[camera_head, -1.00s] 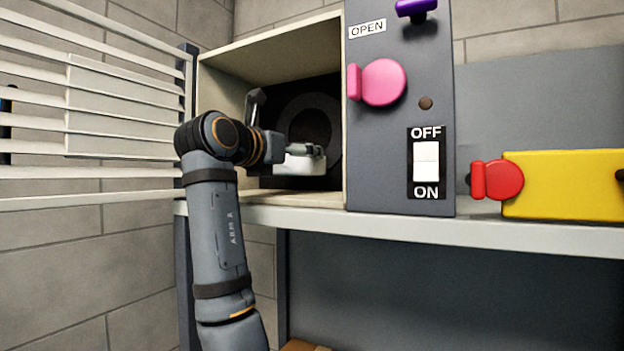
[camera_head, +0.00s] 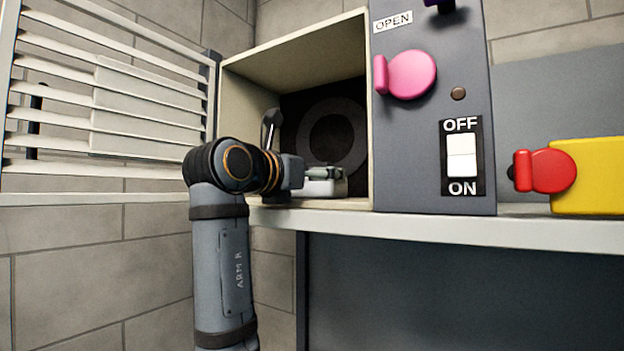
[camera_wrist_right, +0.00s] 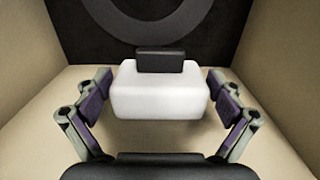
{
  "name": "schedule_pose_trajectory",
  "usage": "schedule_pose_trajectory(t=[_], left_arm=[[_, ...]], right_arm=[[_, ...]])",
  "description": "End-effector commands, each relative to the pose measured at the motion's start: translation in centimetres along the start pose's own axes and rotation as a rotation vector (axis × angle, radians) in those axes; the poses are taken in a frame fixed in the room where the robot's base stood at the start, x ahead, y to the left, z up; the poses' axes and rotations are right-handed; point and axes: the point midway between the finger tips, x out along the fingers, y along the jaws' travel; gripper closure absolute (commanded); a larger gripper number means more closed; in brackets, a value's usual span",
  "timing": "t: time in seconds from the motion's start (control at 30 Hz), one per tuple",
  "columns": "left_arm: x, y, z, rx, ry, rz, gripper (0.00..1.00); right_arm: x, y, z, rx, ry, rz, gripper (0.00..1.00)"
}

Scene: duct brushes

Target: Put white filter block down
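The white filter block (camera_head: 322,189) is low inside the open duct box, close to its floor near the front opening. In the right wrist view, the white block (camera_wrist_right: 160,98) with a black piece on top sits between the two fingers of my right gripper (camera_wrist_right: 160,88). My left gripper is not in view.
The duct box (camera_head: 240,110) has a dark round opening (camera_head: 335,135) at its back. The louvred door (camera_head: 110,110) stands open on the left. A control panel (camera_head: 430,130) with a pink knob (camera_head: 408,75) and a switch (camera_head: 462,156) stands right of the opening. A yellow box (camera_head: 590,178) lies farther right.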

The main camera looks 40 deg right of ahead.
Motion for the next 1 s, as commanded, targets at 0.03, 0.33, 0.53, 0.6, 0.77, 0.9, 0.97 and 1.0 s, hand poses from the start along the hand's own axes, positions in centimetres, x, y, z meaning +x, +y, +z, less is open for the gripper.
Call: schedule_pose_trajectory(t=[0.03,0.33,0.53,0.6,0.77,0.9,0.97,1.0], left_arm=[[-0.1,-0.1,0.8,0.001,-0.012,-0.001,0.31],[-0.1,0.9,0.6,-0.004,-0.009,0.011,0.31],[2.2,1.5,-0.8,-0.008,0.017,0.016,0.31],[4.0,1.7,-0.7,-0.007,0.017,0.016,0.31],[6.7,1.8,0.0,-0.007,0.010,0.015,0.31],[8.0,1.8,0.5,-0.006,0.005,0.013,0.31],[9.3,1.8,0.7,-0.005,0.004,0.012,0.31],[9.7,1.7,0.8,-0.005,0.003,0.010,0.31]], right_arm=[[0.0,0.0,0.1,0.000,0.000,0.000,0.00],[0.0,0.0,0.2,0.000,0.000,0.000,0.00],[-1.2,0.1,-0.5,0.002,0.001,0.003,0.00],[-2.2,0.0,-0.8,0.003,-0.001,0.003,0.00],[-6.8,0.1,-0.4,0.001,-0.002,0.006,0.00],[-10.2,0.0,-0.2,0.000,-0.002,0.003,0.00],[-10.7,0.0,-0.3,0.001,-0.003,0.001,0.00],[-11.1,0.0,-0.3,0.001,-0.002,0.001,0.00]])
